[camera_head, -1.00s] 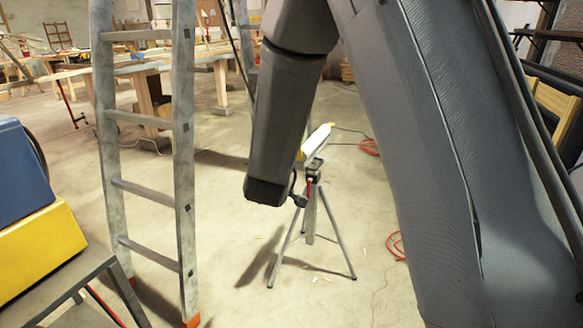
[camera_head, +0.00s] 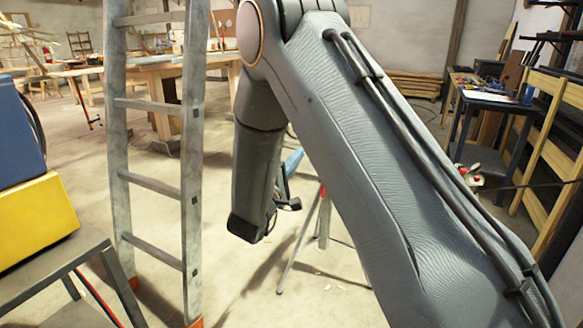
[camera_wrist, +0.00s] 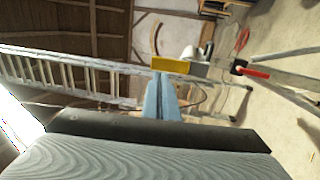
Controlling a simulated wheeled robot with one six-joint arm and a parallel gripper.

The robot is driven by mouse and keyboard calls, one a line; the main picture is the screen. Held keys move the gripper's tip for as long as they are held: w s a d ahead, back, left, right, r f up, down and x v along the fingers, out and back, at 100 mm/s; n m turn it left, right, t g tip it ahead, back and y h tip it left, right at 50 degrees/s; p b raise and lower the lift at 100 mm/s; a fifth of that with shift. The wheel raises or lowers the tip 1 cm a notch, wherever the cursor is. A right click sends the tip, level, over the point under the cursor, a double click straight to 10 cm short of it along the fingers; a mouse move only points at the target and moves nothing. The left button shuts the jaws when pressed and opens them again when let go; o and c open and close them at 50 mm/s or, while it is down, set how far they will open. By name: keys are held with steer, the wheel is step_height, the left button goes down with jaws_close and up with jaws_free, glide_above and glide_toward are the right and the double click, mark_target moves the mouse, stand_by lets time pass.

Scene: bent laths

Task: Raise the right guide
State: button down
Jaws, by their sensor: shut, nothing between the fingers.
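A grey tripod stand (camera_head: 323,222) with a red handle stands behind my arm in the head view, its top mostly hidden. In the wrist view, which is turned sideways, its legs (camera_wrist: 285,85) and red handle (camera_wrist: 255,72) show at right. A yellow part (camera_wrist: 182,66) and a grey-white part are near the centre. I cannot tell which part is the right guide. My gripper's blue fingers (camera_wrist: 161,100) are shut and empty, pointing towards the yellow part; I cannot tell whether they touch it. In the head view only a bit of blue (camera_head: 290,166) shows beside my forearm.
A grey ladder (camera_head: 190,150) stands at left, close to my forearm. A blue and yellow machine (camera_head: 38,225) rests on a metal stand at the left edge. A workbench (camera_head: 150,75) is behind. Wooden racks (camera_head: 548,150) stand at right. The floor around the tripod is mostly clear.

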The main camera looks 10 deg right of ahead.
steer(key=b+x, duration=0.1)
steer(key=x, duration=0.7)
steer(key=shift+w+r, duration=0.1)
